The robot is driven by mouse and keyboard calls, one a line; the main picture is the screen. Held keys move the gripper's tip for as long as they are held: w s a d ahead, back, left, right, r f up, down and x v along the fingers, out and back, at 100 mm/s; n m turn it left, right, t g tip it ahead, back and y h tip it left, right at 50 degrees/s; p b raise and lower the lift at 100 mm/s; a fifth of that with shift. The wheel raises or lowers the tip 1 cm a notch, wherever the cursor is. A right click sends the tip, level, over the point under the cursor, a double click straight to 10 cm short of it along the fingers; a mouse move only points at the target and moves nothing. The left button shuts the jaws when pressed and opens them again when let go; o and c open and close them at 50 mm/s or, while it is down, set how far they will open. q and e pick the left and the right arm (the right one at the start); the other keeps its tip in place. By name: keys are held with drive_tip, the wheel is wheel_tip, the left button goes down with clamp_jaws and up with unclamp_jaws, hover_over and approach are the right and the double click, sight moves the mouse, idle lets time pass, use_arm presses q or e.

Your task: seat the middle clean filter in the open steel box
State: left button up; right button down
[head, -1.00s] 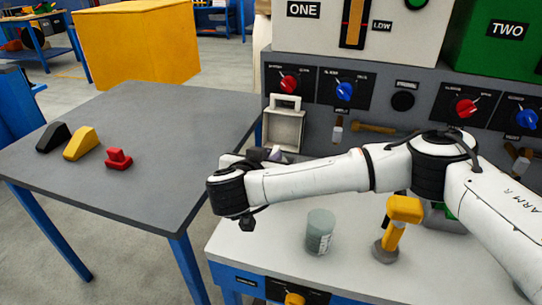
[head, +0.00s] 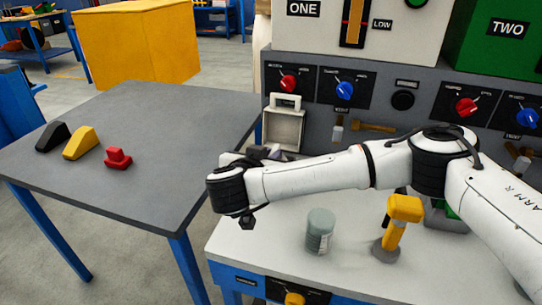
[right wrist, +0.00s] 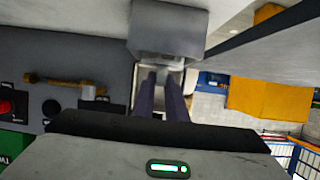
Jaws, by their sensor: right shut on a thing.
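The open steel box (head: 284,113) is a pale, upright frame with a handle on top, against the grey console in the head view. My right gripper (head: 270,153) is at the lower front of the box, mostly hidden behind my own wrist. I cannot tell if the filter touches the box. My left gripper is out of view.
A grey-green jar (head: 320,232) and a yellow-handled tool (head: 398,225) stand on the white bench near my forearm. A grey side table (head: 160,130) holds black (head: 53,137), yellow (head: 81,144) and red (head: 118,159) pieces. Console knobs lie above my arm.

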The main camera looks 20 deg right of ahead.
drive_tip(key=shift+f+b, duration=0.35)
drive_tip(key=c, duration=1.7)
unclamp_jaws()
